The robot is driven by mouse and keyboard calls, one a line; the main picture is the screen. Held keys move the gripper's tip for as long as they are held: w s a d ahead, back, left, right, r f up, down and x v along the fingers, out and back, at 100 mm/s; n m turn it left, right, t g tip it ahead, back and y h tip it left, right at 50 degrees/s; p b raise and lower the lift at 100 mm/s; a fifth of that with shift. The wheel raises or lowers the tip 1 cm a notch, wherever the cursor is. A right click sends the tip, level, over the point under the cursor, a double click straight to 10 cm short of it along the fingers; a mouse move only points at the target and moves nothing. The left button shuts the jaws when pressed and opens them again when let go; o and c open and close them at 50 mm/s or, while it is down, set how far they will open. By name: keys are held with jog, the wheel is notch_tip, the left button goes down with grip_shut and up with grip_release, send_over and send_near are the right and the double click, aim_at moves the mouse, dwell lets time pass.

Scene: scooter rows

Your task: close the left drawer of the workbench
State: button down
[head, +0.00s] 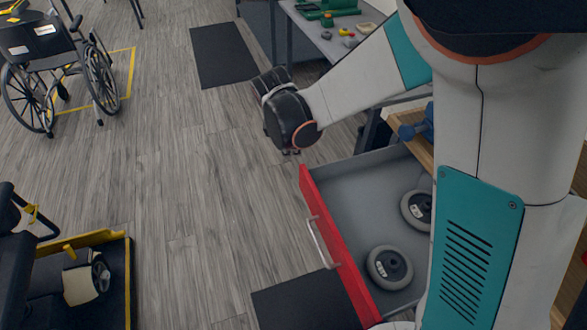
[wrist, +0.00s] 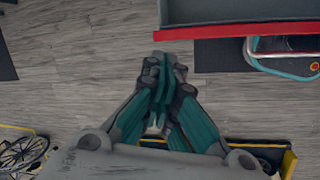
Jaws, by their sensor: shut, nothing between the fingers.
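The drawer (head: 362,190) with a red front (head: 335,240) and a grey inside is pulled open in the head view. A silver bar handle (head: 321,243) is on its front. Two grey wheels (head: 389,267) lie inside. My gripper (head: 291,152) hangs in front of the far end of the drawer, with a visible gap to the red front. In the wrist view my gripper (wrist: 165,62) is shut and empty, and the red drawer front (wrist: 240,30) lies just above and right of its fingertips. My arm hides the drawer's right part and much of the workbench.
A table (head: 330,45) with green parts stands behind my arm. Dark mats (head: 222,55) lie on the floor. A wheelchair (head: 50,65) is at upper left. A yellow-edged dark platform (head: 125,270) is at lower left. The floor left of the drawer is clear.

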jog(key=s+a+f+n+g, duration=0.2)
jog(key=s+a+f+n, duration=0.2)
jog(key=s+a+f, duration=0.15)
jog(key=w+d+f+b, duration=0.1)
jog(key=d+f+b, duration=0.4)
jog(key=f, duration=0.4)
jog(key=shift+w+d+f+h+b, duration=0.25)
jog(key=shift+d+h+b, duration=0.1)
jog(key=shift+d, duration=0.5)
jog(key=shift+w, duration=0.1)
